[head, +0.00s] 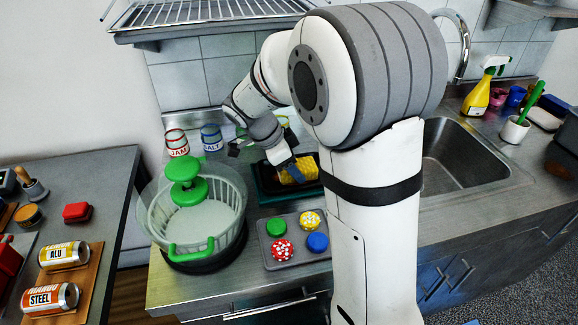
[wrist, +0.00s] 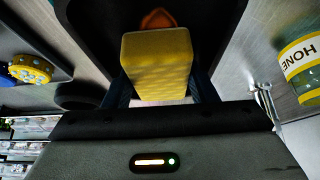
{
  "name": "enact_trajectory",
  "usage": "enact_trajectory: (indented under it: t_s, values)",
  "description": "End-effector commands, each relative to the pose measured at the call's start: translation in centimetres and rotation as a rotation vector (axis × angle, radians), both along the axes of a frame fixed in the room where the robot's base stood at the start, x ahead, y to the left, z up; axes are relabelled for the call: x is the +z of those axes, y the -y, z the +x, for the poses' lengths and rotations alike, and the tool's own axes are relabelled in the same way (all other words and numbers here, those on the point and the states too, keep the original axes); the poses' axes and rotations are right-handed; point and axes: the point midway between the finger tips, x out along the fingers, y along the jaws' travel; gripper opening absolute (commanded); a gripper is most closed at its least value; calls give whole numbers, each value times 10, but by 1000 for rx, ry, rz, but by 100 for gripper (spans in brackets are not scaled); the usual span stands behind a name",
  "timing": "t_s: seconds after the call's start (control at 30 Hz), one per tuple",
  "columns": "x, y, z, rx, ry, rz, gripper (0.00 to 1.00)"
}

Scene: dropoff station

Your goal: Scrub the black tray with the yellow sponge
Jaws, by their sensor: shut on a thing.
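The yellow sponge (head: 299,170) is held between the fingers of my gripper (head: 288,172), over the black tray (head: 266,188) on the counter. In the wrist view the sponge (wrist: 157,62) fills the space between the fingers (wrist: 160,88), and the black tray (wrist: 90,30) spreads behind it. An orange-brown spot (wrist: 158,18) shows on the tray just past the sponge. I cannot tell whether the sponge touches the tray. My arm hides the tray's right part in the head view.
A salad spinner (head: 198,215) stands left of the tray. A grey tray with round lids (head: 283,247) lies in front. Jam (head: 177,143) and salt (head: 211,138) jars stand behind. A honey jar (wrist: 302,65) shows at right in the wrist view. The sink (head: 465,160) is right.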

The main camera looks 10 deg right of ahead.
Motion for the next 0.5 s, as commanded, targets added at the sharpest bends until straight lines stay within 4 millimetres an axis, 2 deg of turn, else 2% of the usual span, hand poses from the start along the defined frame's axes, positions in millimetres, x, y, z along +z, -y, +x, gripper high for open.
enact_trajectory:
  t_s: [0.23,0.5]
  values:
    - [0,10,0,0,0,0,34]
    - [-2,-4,0,1,0,0,34]
